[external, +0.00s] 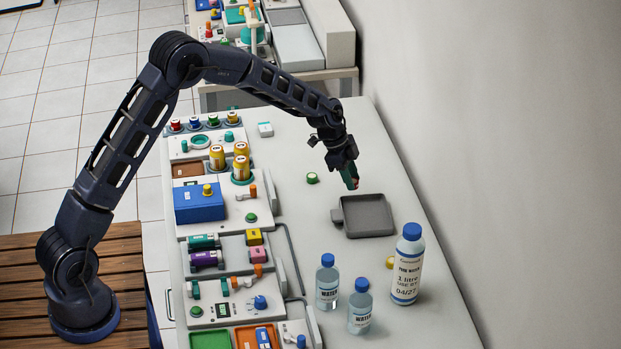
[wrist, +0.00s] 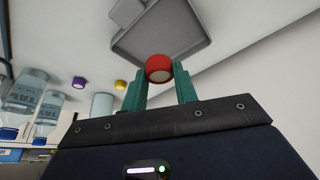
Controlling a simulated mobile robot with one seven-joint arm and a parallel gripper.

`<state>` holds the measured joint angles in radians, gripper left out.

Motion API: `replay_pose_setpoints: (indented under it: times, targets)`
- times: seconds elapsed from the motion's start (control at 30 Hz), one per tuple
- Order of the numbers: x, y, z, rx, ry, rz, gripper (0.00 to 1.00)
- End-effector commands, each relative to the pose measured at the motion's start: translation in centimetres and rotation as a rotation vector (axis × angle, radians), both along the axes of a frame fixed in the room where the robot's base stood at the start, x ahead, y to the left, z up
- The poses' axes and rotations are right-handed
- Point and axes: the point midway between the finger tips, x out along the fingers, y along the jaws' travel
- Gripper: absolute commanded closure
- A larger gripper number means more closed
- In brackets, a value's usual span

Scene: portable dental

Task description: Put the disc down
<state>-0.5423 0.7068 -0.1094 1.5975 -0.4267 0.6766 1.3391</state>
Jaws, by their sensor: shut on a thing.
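My gripper (wrist: 160,85) has green fingers and is shut on a red disc (wrist: 158,66) with a pale grey face, seen in the wrist view. In the external view my gripper (external: 352,182) hangs above the table near the back left of a dark grey tray (external: 369,231). The disc barely shows there at the fingertips. The tray also shows in the wrist view (wrist: 192,18), beyond the disc. The tray looks empty in the external view. The disc appears held above the surface, apart from the tray.
A green disc (external: 312,178) lies left of my gripper. Two small water bottles (external: 327,283) and a large bottle (external: 407,265) stand in front of the tray, with a yellow disc (external: 390,262) nearby. A dental unit (external: 224,225) lines the left side. A wall (external: 480,140) rises at right.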

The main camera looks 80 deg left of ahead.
Motion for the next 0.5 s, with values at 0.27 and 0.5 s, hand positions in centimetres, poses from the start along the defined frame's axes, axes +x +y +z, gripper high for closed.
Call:
replay_pose_setpoints:
  times: [0.27,0.5]
  targets:
    - [0.0,0.0,-5.0,-0.001,0.0,0.0,0.92]
    - [0.0,0.0,-6.3,-0.001,0.0,0.0,0.92]
